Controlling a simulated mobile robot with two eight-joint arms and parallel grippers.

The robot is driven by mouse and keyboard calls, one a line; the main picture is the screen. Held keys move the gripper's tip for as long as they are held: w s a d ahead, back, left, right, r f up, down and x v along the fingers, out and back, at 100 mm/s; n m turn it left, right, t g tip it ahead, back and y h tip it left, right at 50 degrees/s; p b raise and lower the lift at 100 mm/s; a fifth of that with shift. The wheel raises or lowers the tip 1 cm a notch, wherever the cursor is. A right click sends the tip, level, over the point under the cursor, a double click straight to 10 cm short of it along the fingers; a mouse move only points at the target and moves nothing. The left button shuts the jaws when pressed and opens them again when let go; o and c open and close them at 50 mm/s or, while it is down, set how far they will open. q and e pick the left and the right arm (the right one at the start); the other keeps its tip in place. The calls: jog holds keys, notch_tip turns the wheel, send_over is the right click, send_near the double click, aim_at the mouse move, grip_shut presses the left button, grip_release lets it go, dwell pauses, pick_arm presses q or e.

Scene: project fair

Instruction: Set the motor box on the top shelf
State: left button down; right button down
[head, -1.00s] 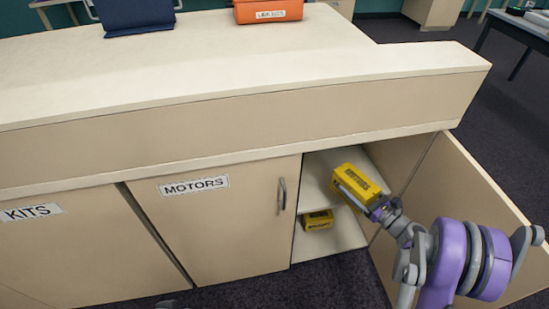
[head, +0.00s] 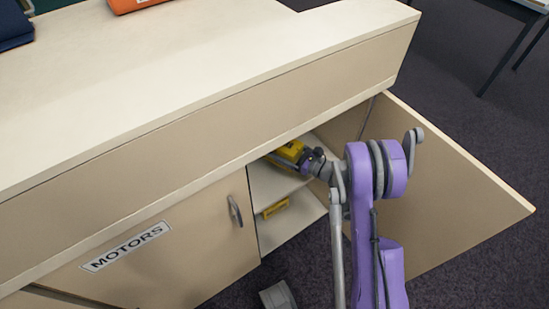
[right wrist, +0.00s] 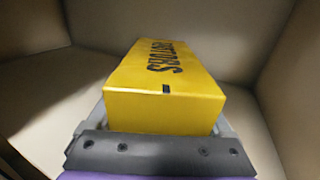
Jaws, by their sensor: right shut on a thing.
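The yellow motor box (head: 284,153) is inside the open cabinet at upper-shelf height, partly hidden under the counter edge in the head view. My right gripper (head: 303,161) is shut on it. In the right wrist view the motor box (right wrist: 165,104) fills the middle, lettering on its upper face, with grey fingers along both sides. The top shelf (head: 265,186) is below the box; I cannot tell whether they touch. My left gripper is not in view.
Another yellow box (head: 276,208) sits on the lower level. The open cabinet door (head: 450,195) stands to the right of my arm. A closed door labelled MOTORS (head: 170,255) is left of the opening. The counter (head: 190,75) overhangs above.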

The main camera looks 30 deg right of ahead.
jog(key=shift+f+b, duration=0.65)
jog(key=shift+f, duration=1.8)
jog(key=shift+f, duration=0.15)
grip_release()
jog(key=p+v, duration=0.2)
jog(key=v, duration=0.8)
jog(key=shift+s+d+b, duration=0.2)
jog(key=shift+s+b, duration=0.15)
jog(key=shift+b, duration=0.25)
jog(key=shift+s+d+b, duration=0.2)
jog(key=shift+s+b, duration=0.2)
jog(key=shift+s, duration=0.15)
